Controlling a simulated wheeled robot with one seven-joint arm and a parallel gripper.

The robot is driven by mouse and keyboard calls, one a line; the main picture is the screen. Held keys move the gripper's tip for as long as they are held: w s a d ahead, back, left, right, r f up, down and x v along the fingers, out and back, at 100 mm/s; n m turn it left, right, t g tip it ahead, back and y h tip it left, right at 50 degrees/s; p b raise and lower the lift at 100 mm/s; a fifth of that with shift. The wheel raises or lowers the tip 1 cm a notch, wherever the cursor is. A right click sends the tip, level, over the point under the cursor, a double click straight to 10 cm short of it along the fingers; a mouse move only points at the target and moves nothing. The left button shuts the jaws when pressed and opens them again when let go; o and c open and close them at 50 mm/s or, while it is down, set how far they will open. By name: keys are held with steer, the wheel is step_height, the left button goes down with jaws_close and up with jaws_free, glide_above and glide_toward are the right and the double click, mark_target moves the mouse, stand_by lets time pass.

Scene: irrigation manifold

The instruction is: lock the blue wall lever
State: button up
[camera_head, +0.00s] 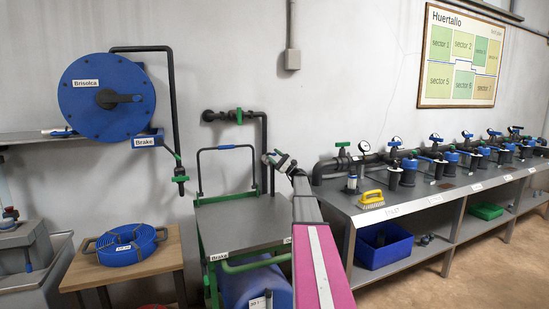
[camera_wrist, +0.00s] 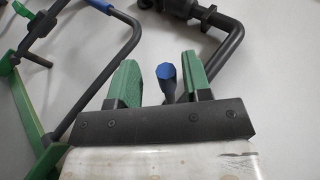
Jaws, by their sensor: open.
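A lever with a blue faceted end (camera_wrist: 166,76) and a dark shank shows in the wrist view, between the two green fingers of my gripper (camera_wrist: 159,64). My gripper is open, and there is a gap between the blue end and each finger. Contact is not visible. The lower part of the lever is hidden behind the gripper body. I cannot make out this lever there; my gripper and arm cover that area.
A dark elbow pipe (camera_wrist: 228,44) is close to the right finger. The cart's bent handle (camera_wrist: 122,52) is on the left. A blue hose reel (camera_head: 88,98) with a Brake lever (camera_head: 147,141) hangs on the wall. A manifold bench (camera_head: 420,193) stands right.

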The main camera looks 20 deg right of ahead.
steer(key=v, duration=1)
steer(key=shift+d+f, duration=0.25)
steer(key=shift+d, duration=0.05)
steer(key=shift+s, duration=0.15)
